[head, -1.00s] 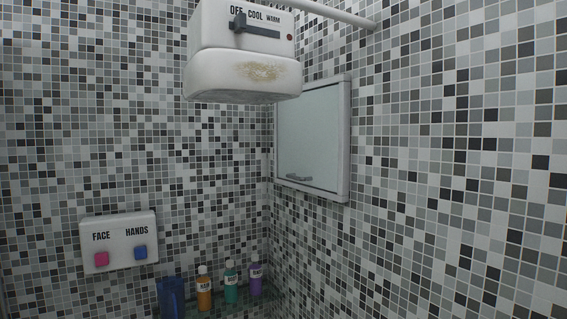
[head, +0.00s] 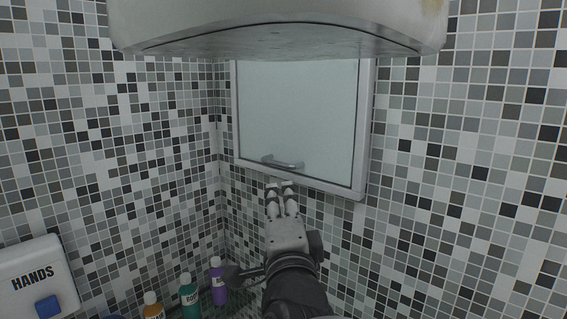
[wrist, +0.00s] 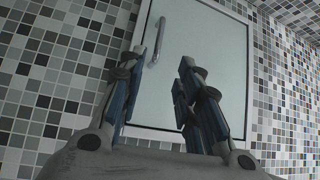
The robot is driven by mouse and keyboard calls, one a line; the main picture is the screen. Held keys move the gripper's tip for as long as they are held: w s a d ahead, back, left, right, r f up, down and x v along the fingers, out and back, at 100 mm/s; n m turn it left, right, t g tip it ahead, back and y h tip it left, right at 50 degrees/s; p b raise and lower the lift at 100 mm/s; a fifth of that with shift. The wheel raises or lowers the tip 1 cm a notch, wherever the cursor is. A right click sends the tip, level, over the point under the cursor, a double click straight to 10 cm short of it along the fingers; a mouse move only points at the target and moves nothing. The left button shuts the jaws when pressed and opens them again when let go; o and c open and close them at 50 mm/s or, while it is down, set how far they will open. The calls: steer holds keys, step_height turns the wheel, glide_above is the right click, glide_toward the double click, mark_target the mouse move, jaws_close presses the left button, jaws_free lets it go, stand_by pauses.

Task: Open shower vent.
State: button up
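The shower vent appears to be a pale glass panel (head: 300,110) in a light frame on the right wall, and it looks shut. It also fills the upper middle of the wrist view (wrist: 205,50). A short metal bar handle (head: 283,163) is at its lower left, and it shows in the wrist view (wrist: 155,40) beside the left finger. My gripper (head: 280,186) is just below the handle in the head view. Its two fingers (wrist: 165,62) are apart with nothing between them. I cannot tell the exact depth gap to the panel.
A white dryer unit (head: 280,28) hangs overhead in front of the panel's top. Bottles (head: 190,298) stand on a ledge at lower left. A white box marked HANDS (head: 35,275) is at far left. Tiled wall right of the panel is clear.

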mark_target(278, 165)
steer(key=w+a+r+p, duration=0.2)
steer(key=w, duration=1.4)
steer(key=shift+c, duration=0.2)
jaws_close()
